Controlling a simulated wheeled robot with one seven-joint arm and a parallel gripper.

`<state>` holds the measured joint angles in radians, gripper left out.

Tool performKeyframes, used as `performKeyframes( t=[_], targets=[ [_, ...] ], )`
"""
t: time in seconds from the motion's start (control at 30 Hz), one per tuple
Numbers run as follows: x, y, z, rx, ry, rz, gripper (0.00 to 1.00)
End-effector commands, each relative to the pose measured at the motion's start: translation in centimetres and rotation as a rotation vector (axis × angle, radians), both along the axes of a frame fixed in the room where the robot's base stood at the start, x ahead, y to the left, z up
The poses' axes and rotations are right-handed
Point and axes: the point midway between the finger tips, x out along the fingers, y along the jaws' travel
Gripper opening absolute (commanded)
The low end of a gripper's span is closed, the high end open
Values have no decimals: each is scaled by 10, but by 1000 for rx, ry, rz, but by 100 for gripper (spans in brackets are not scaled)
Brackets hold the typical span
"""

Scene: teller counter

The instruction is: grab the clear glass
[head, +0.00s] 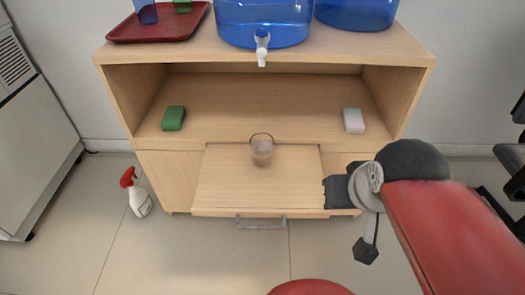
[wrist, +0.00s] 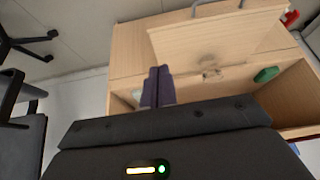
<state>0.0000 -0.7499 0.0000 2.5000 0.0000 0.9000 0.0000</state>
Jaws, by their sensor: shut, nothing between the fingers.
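The clear glass (head: 262,150) stands upright on the pulled-out wooden board (head: 228,186) below the cabinet's open shelf. In the wrist view the glass (wrist: 211,73) is small and faint, to the right of my fingers. My gripper (wrist: 159,72) is shut and empty, its two dark fingers together. In the head view the end of my arm is to the right of the board, apart from the glass, and its fingertips cannot be made out.
The shelf holds a green block (head: 173,118) and a white block (head: 353,120). Blue water containers (head: 264,22) and a red tray (head: 160,26) are on top of the cabinet. A spray bottle (head: 137,194) stands on the floor at left. The board has a front handle (head: 260,222).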

Motion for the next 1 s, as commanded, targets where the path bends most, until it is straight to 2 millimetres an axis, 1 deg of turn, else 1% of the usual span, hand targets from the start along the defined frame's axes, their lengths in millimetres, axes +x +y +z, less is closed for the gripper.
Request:
performKeyframes(
  t=[0.43, 0.47, 0.57, 0.63, 0.67, 0.77, 0.87, 0.9, 0.97, 1.0],
  targets=[
    [0, 0, 0, 0, 0, 0, 0],
    [0, 0, 0, 0, 0, 0, 1],
    [3, 1, 0, 4, 2, 2, 14],
    [12, 3, 1, 14, 10, 5, 24],
    [18, 5, 1, 20, 15, 6, 28],
    [49, 14, 0, 47, 36, 9, 41],
    [91, 29, -6, 68, 64, 7, 54],
    [108, 37, -10, 72, 74, 2, 59],
    [133, 50, -17, 75, 86, -4, 67],
    [150, 60, -24, 73, 94, -7, 72]
  ],
)
